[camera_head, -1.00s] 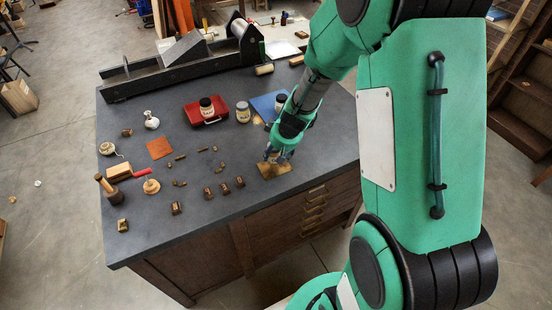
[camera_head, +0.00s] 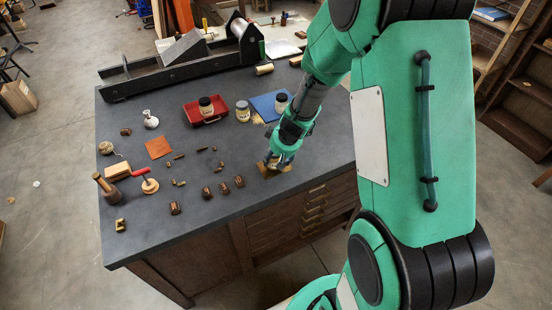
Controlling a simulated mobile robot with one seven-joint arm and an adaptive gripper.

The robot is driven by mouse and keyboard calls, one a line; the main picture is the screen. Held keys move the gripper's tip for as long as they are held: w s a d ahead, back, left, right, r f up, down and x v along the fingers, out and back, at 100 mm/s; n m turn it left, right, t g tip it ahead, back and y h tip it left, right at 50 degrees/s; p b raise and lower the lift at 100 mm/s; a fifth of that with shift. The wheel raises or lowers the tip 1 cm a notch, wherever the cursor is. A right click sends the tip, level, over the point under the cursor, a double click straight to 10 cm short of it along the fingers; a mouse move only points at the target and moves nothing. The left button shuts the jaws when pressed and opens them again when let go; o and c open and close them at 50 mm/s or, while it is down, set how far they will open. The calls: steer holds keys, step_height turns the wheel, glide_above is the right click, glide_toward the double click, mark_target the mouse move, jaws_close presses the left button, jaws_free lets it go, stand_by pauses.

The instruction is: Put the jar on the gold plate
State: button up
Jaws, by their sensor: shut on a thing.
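My gripper (camera_head: 274,162) points down at the front right of the grey bench top, low over the small gold-brown plate (camera_head: 285,170). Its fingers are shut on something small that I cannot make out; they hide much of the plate. A jar with a dark lid (camera_head: 206,106) stands in the red tray. A second jar (camera_head: 243,112) stands to the right of the tray. A third, dark-lidded jar (camera_head: 281,101) stands on the blue mat (camera_head: 263,103). These three jars are clear of my gripper.
The red tray (camera_head: 190,112) lies at the bench's middle. Several small brown blocks (camera_head: 223,187) lie left of my gripper. An orange-brown square (camera_head: 158,147), a mallet (camera_head: 104,186) and a red-handled tool (camera_head: 143,173) lie farther left. A long press (camera_head: 185,65) fills the back edge.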

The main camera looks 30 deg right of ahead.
steer(key=shift+f, duration=0.15)
steer(key=o, duration=1.4)
steer(key=shift+s+r, duration=0.15)
steer(key=shift+r, duration=0.5)
steer(key=p+v, duration=0.3)
steer(key=v, duration=0.8)
